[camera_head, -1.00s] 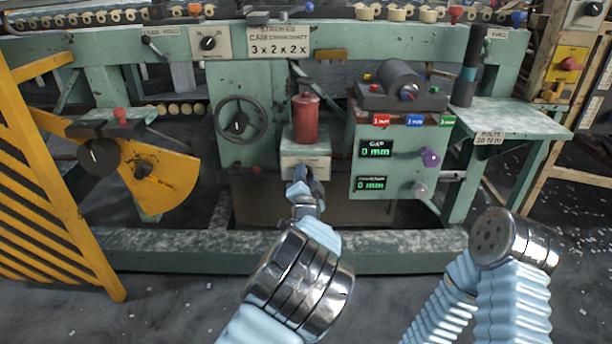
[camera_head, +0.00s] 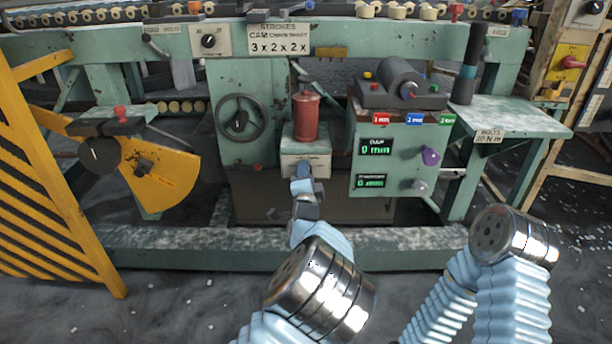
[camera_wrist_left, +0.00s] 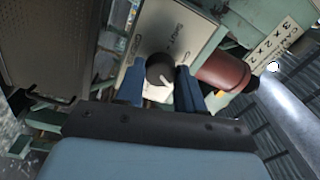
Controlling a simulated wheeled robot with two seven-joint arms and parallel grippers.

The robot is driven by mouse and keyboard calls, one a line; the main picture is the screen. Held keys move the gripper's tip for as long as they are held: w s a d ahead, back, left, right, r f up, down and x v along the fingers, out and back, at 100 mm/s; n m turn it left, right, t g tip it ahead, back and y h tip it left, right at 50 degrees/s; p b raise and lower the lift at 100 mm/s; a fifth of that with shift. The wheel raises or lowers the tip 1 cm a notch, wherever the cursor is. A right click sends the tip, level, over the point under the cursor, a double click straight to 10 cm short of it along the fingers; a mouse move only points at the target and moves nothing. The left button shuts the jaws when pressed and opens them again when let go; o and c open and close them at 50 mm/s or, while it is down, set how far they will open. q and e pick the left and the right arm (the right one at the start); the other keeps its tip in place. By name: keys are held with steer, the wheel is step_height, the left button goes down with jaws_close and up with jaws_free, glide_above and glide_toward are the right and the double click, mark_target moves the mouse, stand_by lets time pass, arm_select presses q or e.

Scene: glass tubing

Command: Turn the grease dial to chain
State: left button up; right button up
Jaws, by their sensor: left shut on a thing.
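The grease dial (camera_wrist_left: 158,68) is a dark round knob with a white mark, on a pale plate (camera_wrist_left: 150,30) with small lettering around it. The mark points to the lower right in the left wrist view; I cannot read the labels surely. My left gripper (camera_wrist_left: 160,80) has its two blue fingers on either side of the knob, shut on it. In the head view my left gripper (camera_head: 302,172) is at the front of the pale box under the red grease pot (camera_head: 306,118), and hides the dial. My right gripper is outside the views; only my right arm shows.
A handwheel (camera_head: 241,118) is left of the red pot. A green panel (camera_head: 385,160) with two 0 mm displays and purple and grey knobs stands close on the right. A yellow guard (camera_head: 50,200) is at the left. A green beam (camera_head: 400,248) runs low across the front.

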arm_select(q)
steer(key=shift+f, duration=0.1)
steer(key=o, duration=1)
steer(key=shift+o, duration=0.2)
steer(key=s, duration=1.4)
steer(key=shift+a+f+p, duration=0.15)
steer(key=shift+f+p, duration=0.1)
steer(key=shift+p, duration=0.05)
steer(key=shift+w, duration=0.1)
